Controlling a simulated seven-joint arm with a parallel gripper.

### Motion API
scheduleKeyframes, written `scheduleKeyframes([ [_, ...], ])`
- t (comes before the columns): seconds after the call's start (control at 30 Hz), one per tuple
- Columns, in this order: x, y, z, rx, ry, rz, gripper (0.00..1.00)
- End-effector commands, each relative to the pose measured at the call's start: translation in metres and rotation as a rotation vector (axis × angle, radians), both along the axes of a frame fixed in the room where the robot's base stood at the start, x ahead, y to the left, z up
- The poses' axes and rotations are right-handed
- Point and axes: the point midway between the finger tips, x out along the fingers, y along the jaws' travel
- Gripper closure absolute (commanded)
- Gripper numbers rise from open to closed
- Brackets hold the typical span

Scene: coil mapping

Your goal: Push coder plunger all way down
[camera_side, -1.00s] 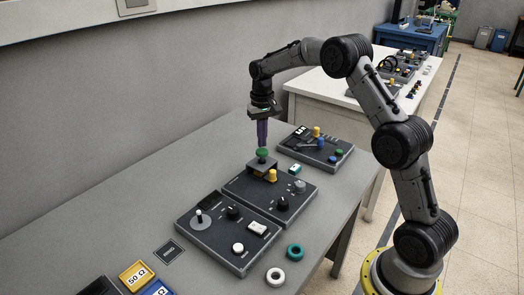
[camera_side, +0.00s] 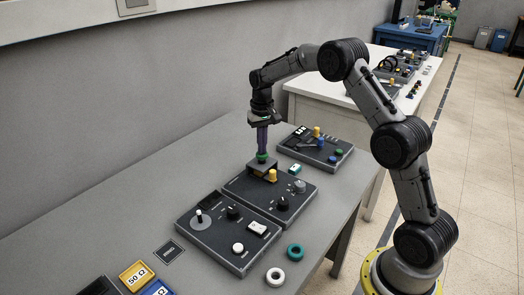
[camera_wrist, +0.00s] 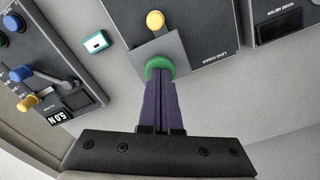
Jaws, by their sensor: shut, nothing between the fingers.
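The coder plunger has a green round cap (camera_side: 262,157) and sits on a grey raised plate at the back corner of the dark coder panel (camera_side: 250,190). The cap also shows in the wrist view (camera_wrist: 160,64), beside the lettering "LEAD CODER". My gripper (camera_side: 262,151) is shut, pointing straight down, with its purple fingers on top of the green cap. In the wrist view the closed fingertips (camera_wrist: 161,78) overlap the cap. The cap sits close above the grey plate; the stem under it is hardly visible, and any remaining gap cannot be told.
A yellow knob (camera_side: 272,175) stands right beside the plunger plate. A small white and green block (camera_side: 295,169) lies between this panel and the back panel (camera_side: 315,148) with its levers and knobs. The noise meter panel (camera_side: 225,250) is in front. Two rings lie at right.

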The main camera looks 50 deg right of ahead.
Motion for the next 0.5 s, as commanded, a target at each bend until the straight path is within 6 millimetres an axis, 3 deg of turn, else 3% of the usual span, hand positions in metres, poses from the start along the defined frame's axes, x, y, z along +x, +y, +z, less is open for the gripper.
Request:
scheduleKeyframes([
  [0.5, -0.0002, 0.0001, -0.0121, 0.001, 0.002, 0.0, 1.0],
])
